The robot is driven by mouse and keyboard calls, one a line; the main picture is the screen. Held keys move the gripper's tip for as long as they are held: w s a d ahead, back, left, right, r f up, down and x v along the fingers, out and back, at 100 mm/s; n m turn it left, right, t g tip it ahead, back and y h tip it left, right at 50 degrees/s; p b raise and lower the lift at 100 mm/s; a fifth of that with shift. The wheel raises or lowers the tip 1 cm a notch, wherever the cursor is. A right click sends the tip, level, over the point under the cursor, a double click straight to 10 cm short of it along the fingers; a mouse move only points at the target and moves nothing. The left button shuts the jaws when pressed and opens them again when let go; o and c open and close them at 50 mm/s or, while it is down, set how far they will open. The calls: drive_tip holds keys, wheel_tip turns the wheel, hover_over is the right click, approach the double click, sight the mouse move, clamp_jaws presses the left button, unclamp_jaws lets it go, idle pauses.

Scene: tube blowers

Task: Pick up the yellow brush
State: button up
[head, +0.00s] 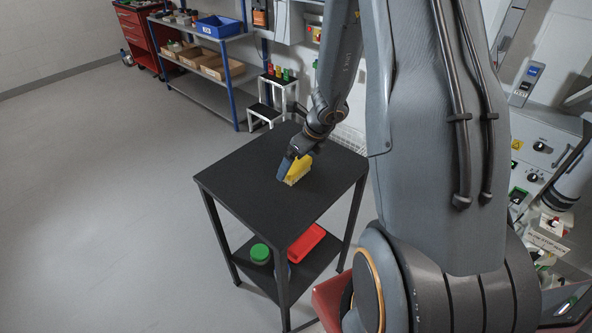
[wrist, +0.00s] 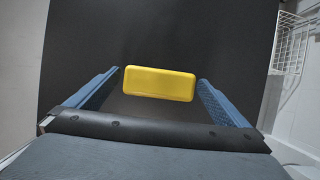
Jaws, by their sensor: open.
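The yellow brush (head: 299,169) sits on the black top of a small table (head: 237,187), with its pale bristles facing down. In the wrist view, the brush (wrist: 159,84) lies crosswise, its yellow back facing the camera. My gripper (wrist: 160,84) is open, with one blue finger on either side of the brush's ends. A narrow gap shows between each fingertip and the brush. In the head view, my gripper (head: 291,167) is right at the brush and hides part of it.
The table's lower shelf holds a green-lidded jar (head: 260,253) and a red tray (head: 304,243). A white step stool (head: 266,108) with several small coloured items stands behind the table. A shelf rack (head: 212,88) is further back. The floor at left is clear.

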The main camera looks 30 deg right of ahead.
sight(297, 162)
drive_tip(key=shift+w+a+f, duration=0.1)
drive_tip(key=shift+w+f, duration=0.05)
drive_tip(key=shift+f, duration=0.3)
drive_tip(key=c, duration=1)
drive_tip(key=shift+r, duration=0.1)
wheel_tip(297, 162, up, 10)
drive_tip(key=p, duration=0.3)
